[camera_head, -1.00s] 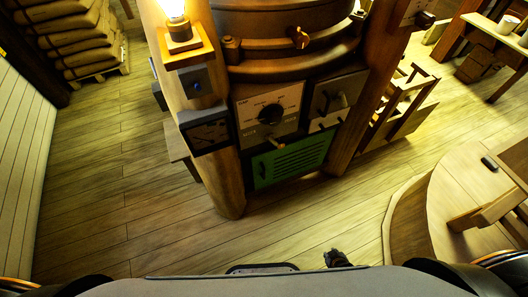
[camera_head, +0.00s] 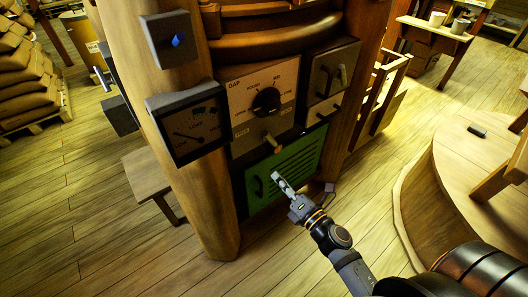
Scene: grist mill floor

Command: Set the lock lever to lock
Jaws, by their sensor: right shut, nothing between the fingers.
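My right gripper (camera_head: 283,182) is shut and empty. In the picture it is just below the lever, in front of the green slatted panel (camera_head: 296,163). I cannot tell whether it touches the panel. My left gripper is out of view.
A dark LOAD gauge (camera_head: 188,127) juts out left of the dial by a thick wooden post (camera_head: 193,195). A grey panel with a handle (camera_head: 332,78) is to the right. A stool (camera_head: 150,172) stands left; a round wooden platform (camera_head: 450,190) is at right. Open floor lies between.

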